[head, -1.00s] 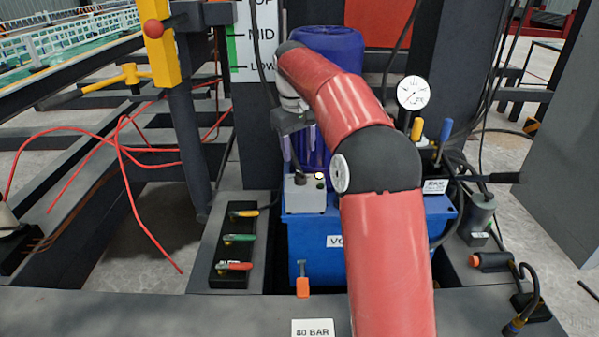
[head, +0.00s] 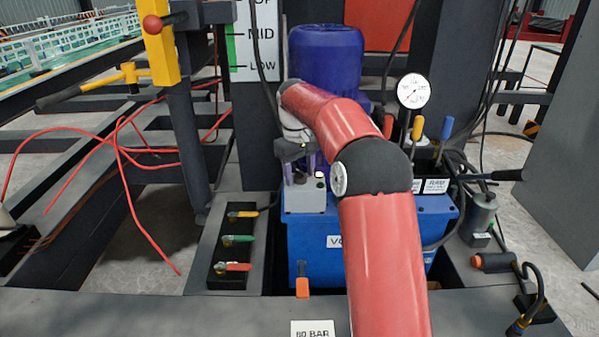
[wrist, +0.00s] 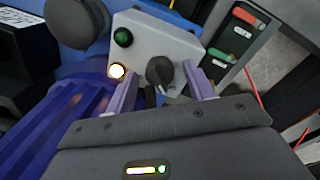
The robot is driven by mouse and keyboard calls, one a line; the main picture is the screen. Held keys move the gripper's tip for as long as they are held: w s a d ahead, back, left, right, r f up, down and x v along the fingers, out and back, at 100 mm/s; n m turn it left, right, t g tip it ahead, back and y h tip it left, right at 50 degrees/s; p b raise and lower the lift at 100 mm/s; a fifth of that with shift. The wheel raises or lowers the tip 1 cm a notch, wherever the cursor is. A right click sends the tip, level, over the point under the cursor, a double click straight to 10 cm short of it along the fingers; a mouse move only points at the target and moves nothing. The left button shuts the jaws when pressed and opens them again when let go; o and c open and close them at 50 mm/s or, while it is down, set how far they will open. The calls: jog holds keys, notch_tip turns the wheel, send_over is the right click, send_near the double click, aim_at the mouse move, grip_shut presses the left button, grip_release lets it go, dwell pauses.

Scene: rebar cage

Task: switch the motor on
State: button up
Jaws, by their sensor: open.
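The blue motor (head: 322,50) stands upright on the blue tank (head: 390,230), partly behind my arm. In front of it on the tank is a grey switch box (head: 306,199); the box also shows in the wrist view (wrist: 165,38). The box carries a black rotary knob (wrist: 160,70), a green button (wrist: 123,37) and a glowing pale lamp (wrist: 117,71). My gripper (head: 302,164) points down at the box. In the wrist view its open purple fingers (wrist: 160,78) stand on either side of the knob. I cannot tell whether they touch it.
A row of yellow, green and red valve levers (head: 234,240) lies left of the tank. A pressure gauge (head: 413,91) and upright yellow and blue levers (head: 446,128) stand to the right. Red hoses (head: 130,190) lie loose at the left.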

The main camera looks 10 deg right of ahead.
jog(key=c, duration=1)
jog(key=shift+o, duration=0.2)
